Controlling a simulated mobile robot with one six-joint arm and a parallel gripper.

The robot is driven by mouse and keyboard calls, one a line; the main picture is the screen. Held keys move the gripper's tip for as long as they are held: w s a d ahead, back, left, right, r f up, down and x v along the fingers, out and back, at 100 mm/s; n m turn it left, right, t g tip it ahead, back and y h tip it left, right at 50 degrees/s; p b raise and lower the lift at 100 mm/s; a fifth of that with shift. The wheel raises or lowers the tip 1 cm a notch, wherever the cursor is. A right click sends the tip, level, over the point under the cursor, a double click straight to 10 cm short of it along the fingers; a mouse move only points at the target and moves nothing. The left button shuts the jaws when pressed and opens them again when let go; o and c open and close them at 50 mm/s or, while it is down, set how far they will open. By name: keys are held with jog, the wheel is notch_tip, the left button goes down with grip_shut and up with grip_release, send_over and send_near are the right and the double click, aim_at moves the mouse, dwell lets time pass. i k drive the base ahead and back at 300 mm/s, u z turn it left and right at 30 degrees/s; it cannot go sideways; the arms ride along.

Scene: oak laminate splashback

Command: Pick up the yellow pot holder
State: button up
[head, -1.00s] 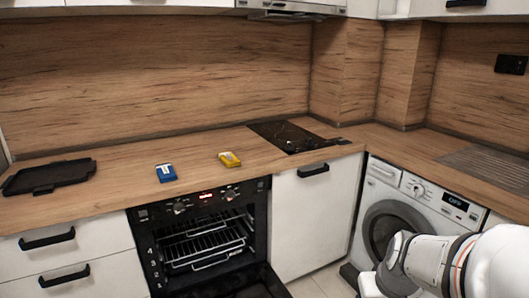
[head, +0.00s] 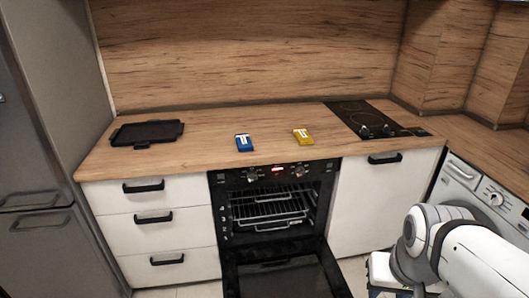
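The yellow pot holder (head: 303,137) is a small yellow item with a pale label, lying on the wooden countertop above the right part of the oven. A similar blue item (head: 243,142) lies to its left, apart from it. My white arm shows at the lower right of the head view, in front of the cabinets and well away from the yellow item. Only the arm's links show clearly; the fingertips cannot be made out.
The oven door (head: 285,279) hangs open below the counter. A black tray (head: 147,132) lies at the counter's left, and a black hob (head: 372,118) is to the right of the yellow item. A fridge (head: 40,150) stands at far left, a washing machine (head: 492,196) at right.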

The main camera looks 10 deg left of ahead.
aim_at(303, 137)
jog(key=u, duration=1.25)
jog(key=k, duration=0.4)
jog(key=u, duration=1.95)
jog(key=k, duration=1.45)
jog(key=z, duration=1.9)
jog(key=i, duration=1)
jog(key=z, duration=0.05)
